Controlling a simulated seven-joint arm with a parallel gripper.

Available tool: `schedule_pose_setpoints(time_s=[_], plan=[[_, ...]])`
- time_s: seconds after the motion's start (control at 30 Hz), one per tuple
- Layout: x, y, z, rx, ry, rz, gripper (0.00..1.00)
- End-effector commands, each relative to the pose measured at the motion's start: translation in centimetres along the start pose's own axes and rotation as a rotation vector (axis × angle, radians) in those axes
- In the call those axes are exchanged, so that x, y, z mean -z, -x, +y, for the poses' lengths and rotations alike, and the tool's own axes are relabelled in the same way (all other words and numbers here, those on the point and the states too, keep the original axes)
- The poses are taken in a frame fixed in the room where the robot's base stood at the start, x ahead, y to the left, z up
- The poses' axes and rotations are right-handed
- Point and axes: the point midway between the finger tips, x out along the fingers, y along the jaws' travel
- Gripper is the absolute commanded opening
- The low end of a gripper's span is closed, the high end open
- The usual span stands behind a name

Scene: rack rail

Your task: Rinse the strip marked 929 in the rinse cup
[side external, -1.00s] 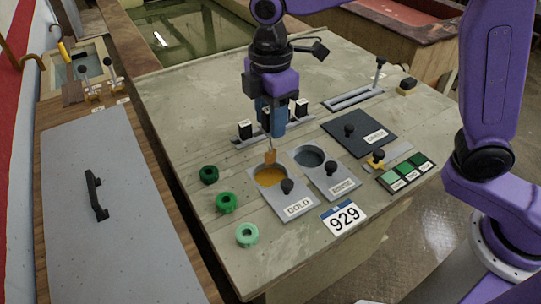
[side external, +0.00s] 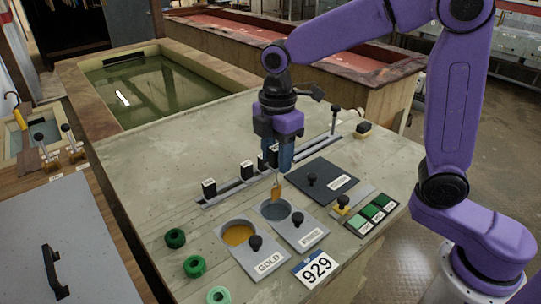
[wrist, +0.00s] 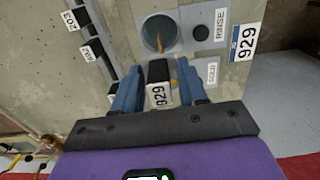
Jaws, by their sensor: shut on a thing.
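My gripper (side external: 279,160) is shut on the strip marked 929, whose white number tag (wrist: 159,95) shows between the fingers in the wrist view. The strip (side external: 276,192) hangs down with an orange-gold lower end. The rinse cup (side external: 287,216) is a round grey opening in a plate labelled RINSE, with a black knob beside it. The strip's tip overlaps the cup's opening in both views; how deep it reaches, I cannot tell. The wrist view shows the rinse cup (wrist: 146,38) just ahead of the fingers. My gripper stands above the cup's far side.
The gold cup (side external: 238,236), with orange liquid, is left of the rinse cup. A rail (side external: 225,192) with several tagged holders runs behind. A dark knobbed plate (side external: 325,178) and green swatches (side external: 372,214) are right. Green rings (side external: 194,266) and a 929 card (side external: 317,268) lie in front.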

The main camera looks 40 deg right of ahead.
Motion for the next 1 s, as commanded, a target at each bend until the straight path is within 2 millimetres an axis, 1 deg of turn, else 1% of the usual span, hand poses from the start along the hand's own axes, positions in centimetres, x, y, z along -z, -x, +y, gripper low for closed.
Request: schedule_pose_setpoints(time_s=[0.17,0.27,1.0], plan=[[0.0,-0.2,0.0,0.0,0.0,0.0,0.2],[0.0,-0.7,0.0,0.001,0.0,-0.001,0.2],[0.0,-8.1,0.0,0.002,0.0,-0.002,0.2]])
